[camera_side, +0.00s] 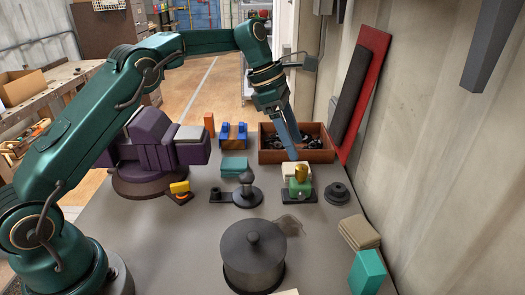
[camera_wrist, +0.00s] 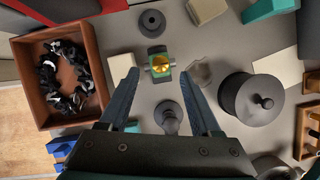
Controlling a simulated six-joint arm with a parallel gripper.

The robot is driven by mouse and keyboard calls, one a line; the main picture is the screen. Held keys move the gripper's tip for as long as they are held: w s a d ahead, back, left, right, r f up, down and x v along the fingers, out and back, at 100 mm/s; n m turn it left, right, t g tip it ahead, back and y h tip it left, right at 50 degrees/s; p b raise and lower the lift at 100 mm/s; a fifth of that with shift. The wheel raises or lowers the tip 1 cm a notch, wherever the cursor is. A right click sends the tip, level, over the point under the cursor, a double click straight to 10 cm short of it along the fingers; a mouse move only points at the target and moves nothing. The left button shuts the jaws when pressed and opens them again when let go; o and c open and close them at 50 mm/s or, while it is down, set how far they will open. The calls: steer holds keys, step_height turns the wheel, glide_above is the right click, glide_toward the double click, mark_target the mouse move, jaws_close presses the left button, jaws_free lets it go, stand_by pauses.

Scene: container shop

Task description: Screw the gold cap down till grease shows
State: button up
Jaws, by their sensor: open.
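The gold cap (camera_side: 301,172) sits on top of a small green body (camera_side: 299,188) on the table. In the wrist view the gold cap (camera_wrist: 160,65) shows from above, on the green body (camera_wrist: 161,75), beyond my fingertips and midway between them. I see no grease around the cap at this size. My gripper (camera_side: 300,155) is above and just behind the cap in the side view, pointing down. In the wrist view my gripper (camera_wrist: 160,75) has its two blue fingers wide apart with nothing between them.
A brown box (camera_side: 285,157) of dark parts stands behind. A dark lidded pot (camera_side: 253,257) stands in front. A dark ball-topped post (camera_side: 246,190) is to the left, a dark round flange (camera_side: 337,193) to the right. A wall closes the right side.

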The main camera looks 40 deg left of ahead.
mark_target(301, 167)
steer(key=shift+f, duration=0.6)
steer(key=shift+x, duration=2.35)
steer(key=shift+s, duration=0.1)
jaws_close()
